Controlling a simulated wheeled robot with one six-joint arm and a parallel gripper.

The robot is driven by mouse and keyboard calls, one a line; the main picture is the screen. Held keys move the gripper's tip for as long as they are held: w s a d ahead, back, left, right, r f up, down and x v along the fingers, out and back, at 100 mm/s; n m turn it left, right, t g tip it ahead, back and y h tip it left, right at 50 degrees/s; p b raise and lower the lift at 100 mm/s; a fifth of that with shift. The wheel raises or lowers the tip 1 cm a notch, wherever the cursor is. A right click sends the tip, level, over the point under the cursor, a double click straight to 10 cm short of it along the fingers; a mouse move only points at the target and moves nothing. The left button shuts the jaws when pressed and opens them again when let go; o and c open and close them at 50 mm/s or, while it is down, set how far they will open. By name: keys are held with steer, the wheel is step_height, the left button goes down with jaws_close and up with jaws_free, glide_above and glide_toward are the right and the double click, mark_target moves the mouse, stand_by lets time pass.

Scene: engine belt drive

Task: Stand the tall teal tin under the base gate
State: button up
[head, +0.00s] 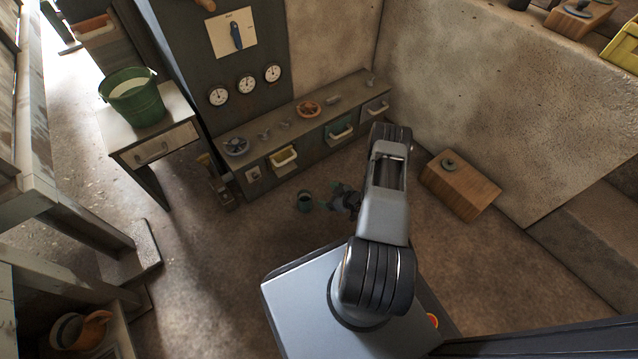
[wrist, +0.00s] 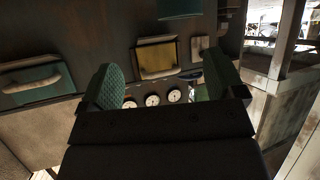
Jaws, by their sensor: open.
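A small dark teal tin (head: 305,202) stands on the floor in front of the low cabinet in the head view. A teal shape (wrist: 180,8) at the top edge of the wrist view looks like the same tin, cut off by the frame. My gripper (head: 334,203) is low, just right of the tin in the head view, partly hidden by my arm. In the wrist view my gripper (wrist: 160,88) has its green-padded fingers wide apart with nothing between them. I cannot tell for certain which part is the base gate.
The low cabinet (head: 300,112) has yellow (head: 283,157) and teal (head: 340,131) drawers. A dark upright fixture (head: 217,183) stands at its left end. A wooden box (head: 459,186) sits right of my arm. A table with a green bucket (head: 134,97) is at left. The floor left of the tin is clear.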

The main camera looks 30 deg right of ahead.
steer(key=w+d+r+g+h, duration=0.1)
steer(key=w+d+r+h, duration=0.2)
steer(key=w+r, duration=0.4)
step_height(320, 180, up, 20)
steer(key=r+m+g+h, duration=0.1)
steer(key=m+g+h, duration=0.15)
steer(key=h, duration=0.25)
steer(key=s+a+r+m+g+y, duration=0.1)
steer(key=s+a+r+m+g, duration=0.1)
steer(key=s+a+r, duration=0.6)
steer(key=s+a+r+m+g, duration=0.2)
steer(key=s+a+r, duration=0.6)
steer(key=s, duration=0.6)
steer(key=shift+a+r+g+y, duration=0.3)
steer(key=shift+r+g+y, duration=0.05)
steer(key=shift+y, duration=0.05)
